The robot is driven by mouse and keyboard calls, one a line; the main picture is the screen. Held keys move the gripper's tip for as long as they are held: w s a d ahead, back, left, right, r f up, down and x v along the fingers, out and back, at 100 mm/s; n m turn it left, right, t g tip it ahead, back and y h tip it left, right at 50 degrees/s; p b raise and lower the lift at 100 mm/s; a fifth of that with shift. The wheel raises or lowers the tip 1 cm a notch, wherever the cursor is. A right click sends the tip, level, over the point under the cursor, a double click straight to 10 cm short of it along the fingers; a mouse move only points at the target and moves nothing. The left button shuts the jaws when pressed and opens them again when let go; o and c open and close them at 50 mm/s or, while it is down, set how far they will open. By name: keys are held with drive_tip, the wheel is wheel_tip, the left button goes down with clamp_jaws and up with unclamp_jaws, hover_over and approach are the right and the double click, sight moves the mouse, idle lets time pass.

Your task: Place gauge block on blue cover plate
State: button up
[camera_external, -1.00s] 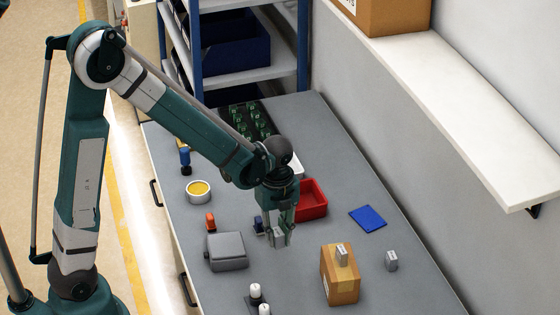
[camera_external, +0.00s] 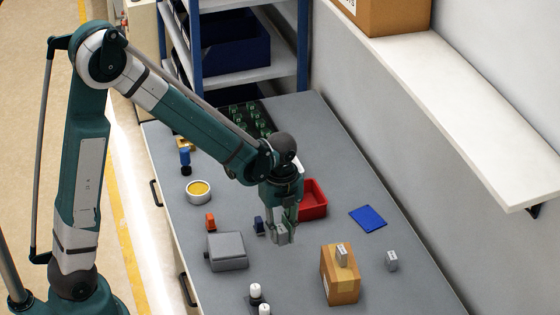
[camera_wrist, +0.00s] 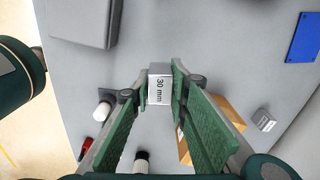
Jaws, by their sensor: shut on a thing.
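My gripper (camera_external: 284,238) is shut on a grey gauge block (camera_external: 279,235) and holds it over the table, left of the cardboard box. In the wrist view the block (camera_wrist: 160,86) shows the label "30 mm" between the green finger pads of my gripper (camera_wrist: 160,85). The blue cover plate (camera_external: 368,217) lies flat on the table to the right of my gripper, with nothing on it. The plate also shows at the top right of the wrist view (camera_wrist: 305,38).
A cardboard box (camera_external: 340,285) with a small grey block (camera_external: 342,254) on top stands to the front right. Another grey block (camera_external: 391,261) stands beyond it. A red bin (camera_external: 313,201) is behind the gripper. A grey case (camera_external: 227,251) lies left. Table around the plate is clear.

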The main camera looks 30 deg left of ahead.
drive_tip(key=w+d, duration=0.5)
drive_tip(key=w, duration=0.5)
drive_tip(key=w+d, duration=0.6)
drive_tip(key=w, duration=0.4)
drive_tip(key=w+d+m, duration=0.1)
drive_tip(key=w+d, duration=0.4)
drive_tip(key=w, duration=0.5)
drive_tip(key=shift+d+r+p, duration=0.2)
drive_tip(key=shift+r+p, duration=0.1)
drive_tip(key=shift+r, duration=0.05)
drive_tip(key=shift+f, duration=0.1)
hover_over(368, 218)
drive_tip(key=shift+f, duration=3)
drive_tip(key=shift+f, duration=1.9)
drive_tip(key=shift+f, duration=0.1)
drive_tip(key=o, duration=0.5)
drive_tip(key=shift+b, duration=0.3)
drive_tip(key=o, duration=0.5)
